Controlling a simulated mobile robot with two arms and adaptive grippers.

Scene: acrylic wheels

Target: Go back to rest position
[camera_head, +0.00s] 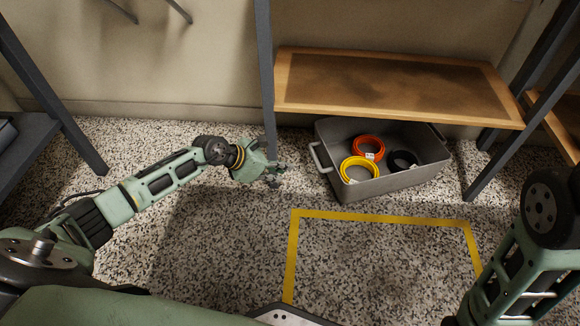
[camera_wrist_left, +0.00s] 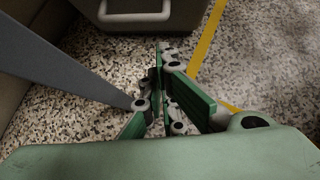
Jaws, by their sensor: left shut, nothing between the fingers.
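My left gripper (camera_head: 277,175) is shut and empty. It hangs above the speckled floor, to the left of the grey crate (camera_head: 400,183) and apart from it. In the left wrist view, the shut fingers of the left gripper (camera_wrist_left: 165,58) show near the middle, with the crate (camera_wrist_left: 140,14) beyond them at the top. My right arm comes in at the lower right of the head view, but its gripper is not in view.
A grey post (camera_head: 266,80) stands close behind my left gripper. Yellow tape (camera_head: 380,215) marks clear floor in front.

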